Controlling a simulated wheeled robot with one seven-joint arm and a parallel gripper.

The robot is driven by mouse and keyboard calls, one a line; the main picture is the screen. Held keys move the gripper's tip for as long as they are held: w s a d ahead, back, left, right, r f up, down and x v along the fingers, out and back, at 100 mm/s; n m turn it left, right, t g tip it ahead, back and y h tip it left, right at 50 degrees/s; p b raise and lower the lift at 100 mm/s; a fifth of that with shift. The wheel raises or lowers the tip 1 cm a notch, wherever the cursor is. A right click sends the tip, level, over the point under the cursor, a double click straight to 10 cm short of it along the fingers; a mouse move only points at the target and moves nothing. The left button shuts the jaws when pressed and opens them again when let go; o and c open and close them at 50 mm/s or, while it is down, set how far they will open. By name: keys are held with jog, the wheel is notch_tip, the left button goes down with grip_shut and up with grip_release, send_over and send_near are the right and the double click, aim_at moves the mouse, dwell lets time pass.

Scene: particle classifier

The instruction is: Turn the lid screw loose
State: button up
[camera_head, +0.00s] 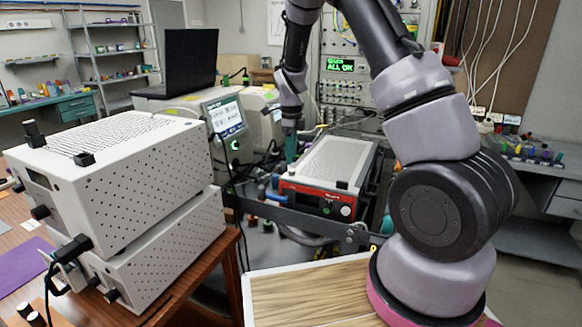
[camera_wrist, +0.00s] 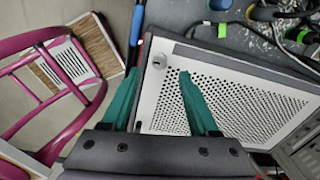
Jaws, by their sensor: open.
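The instrument (camera_head: 325,165) with a perforated pale lid and a red front stands beyond my arm in the head view. In the wrist view its perforated lid (camera_wrist: 245,100) fills the middle and right. In the head view my gripper (camera_head: 290,147) is at the instrument's far left side, and the screw is not distinguishable.
Two stacked perforated white boxes (camera_head: 130,175) stand on the wooden table at left. A monitor device (camera_head: 225,118) stands left of my gripper. Cables and tools (camera_wrist: 265,12) lie beyond the instrument. A pink frame (camera_wrist: 60,80) is at the wrist view's left.

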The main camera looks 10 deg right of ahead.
aim_at(292, 170)
notch_tip(292, 170, down, 5)
jog(key=shift+f, duration=0.15)
grip_shut()
